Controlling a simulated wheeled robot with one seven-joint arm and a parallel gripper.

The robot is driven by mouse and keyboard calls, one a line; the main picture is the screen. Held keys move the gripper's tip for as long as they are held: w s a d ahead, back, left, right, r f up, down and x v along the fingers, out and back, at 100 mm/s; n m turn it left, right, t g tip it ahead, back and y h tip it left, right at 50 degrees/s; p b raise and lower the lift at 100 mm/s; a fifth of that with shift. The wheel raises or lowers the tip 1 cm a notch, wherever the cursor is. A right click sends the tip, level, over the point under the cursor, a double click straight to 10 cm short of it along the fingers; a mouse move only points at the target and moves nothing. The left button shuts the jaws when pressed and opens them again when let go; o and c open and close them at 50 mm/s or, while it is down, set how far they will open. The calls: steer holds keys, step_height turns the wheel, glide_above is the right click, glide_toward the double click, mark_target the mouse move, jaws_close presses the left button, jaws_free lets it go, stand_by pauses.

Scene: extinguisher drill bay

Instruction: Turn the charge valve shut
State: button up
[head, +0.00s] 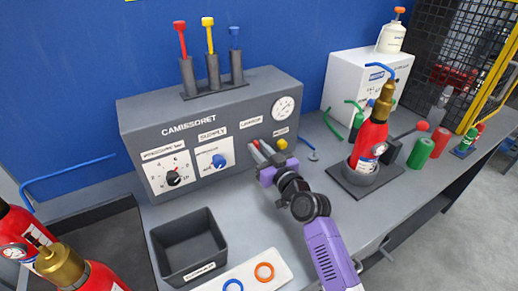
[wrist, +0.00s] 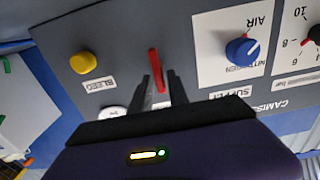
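The charge valve shows as a slim red lever (wrist: 155,68) on the grey panel. In the wrist view it stands nearly upright, between and just beyond my fingertips. In the head view only a bit of the red lever (head: 254,143) shows beside the fingers. My gripper (wrist: 160,84) is open, with a finger on each side of the lever and a gap to the right of it. Whether the left finger touches it I cannot tell. In the head view my gripper (head: 262,152) is close to the panel's lower right. The fingers partly hide the lever's lower end.
On the panel (head: 140,125) are a yellow bleed button (head: 281,144), blue supply knob (head: 218,161), black dial (head: 173,178) and gauge (head: 283,108). A red extinguisher (head: 370,137) stands in a holder to the right. A dark bin (head: 188,250) sits in front.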

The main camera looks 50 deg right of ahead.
jaws_close()
steer(key=shift+m, duration=0.3)
steer(key=shift+s+d+f+m+p, duration=0.1)
steer(key=shift+d+f+m+p, duration=0.2)
steer(key=shift+m, duration=2.6)
steer(key=shift+s+d+f+m+p, duration=0.1)
steer(key=shift+d+f+m+p, duration=0.15)
steer(key=shift+m, duration=2.65)
steer(key=shift+s+d+f+m+p, duration=0.1)
steer(key=shift+d+f+m+p, duration=0.2)
steer(key=shift+m, duration=2.6)
steer(key=shift+a, duration=0.1)
steer(key=shift+o, duration=2)
jaws_free()
